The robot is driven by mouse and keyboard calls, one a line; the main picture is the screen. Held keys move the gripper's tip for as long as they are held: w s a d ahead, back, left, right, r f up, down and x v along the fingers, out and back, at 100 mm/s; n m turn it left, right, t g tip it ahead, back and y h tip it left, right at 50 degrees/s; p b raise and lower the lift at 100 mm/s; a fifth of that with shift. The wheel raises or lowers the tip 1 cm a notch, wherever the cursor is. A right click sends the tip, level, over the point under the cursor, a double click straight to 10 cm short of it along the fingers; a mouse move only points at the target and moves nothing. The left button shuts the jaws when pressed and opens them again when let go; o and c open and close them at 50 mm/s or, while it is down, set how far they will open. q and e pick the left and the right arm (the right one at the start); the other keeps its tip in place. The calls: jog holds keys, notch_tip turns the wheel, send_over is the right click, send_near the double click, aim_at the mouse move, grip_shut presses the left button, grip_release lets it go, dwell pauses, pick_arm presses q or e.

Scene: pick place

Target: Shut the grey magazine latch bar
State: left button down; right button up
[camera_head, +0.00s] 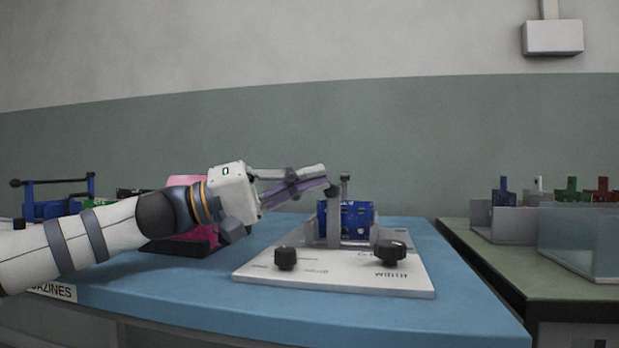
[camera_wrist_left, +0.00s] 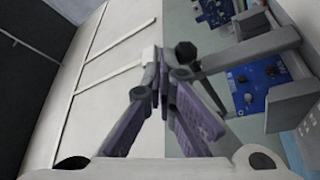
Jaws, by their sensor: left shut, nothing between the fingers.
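A grey bar (camera_wrist_left: 245,52) with a dark round knob (camera_wrist_left: 185,52) at its end crosses the right half of the left wrist view, beside blue circuit boards (camera_wrist_left: 262,80). In the head view, a grey upright with a knob (camera_head: 344,180) stands by a blue board (camera_head: 358,218) on a white base plate (camera_head: 330,272). My left gripper (camera_head: 327,180) is shut and empty just left of that knob. Its fingertips (camera_wrist_left: 167,68) show close to the knob in the wrist view; I cannot tell whether they touch. The bar's far end is unclear in the head view. My right gripper is not in view.
Two black knobs (camera_head: 390,252) stand on the plate's front. The blue table (camera_head: 470,322) is clear to its right. A pink thing (camera_head: 190,182) and a blue rack with a dark bar (camera_head: 55,190) are behind my arm. A green bench (camera_head: 490,265) with bins stands right.

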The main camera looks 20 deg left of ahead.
pick_arm(q)
jog(key=v, duration=1.2)
jog(key=shift+f, duration=0.1)
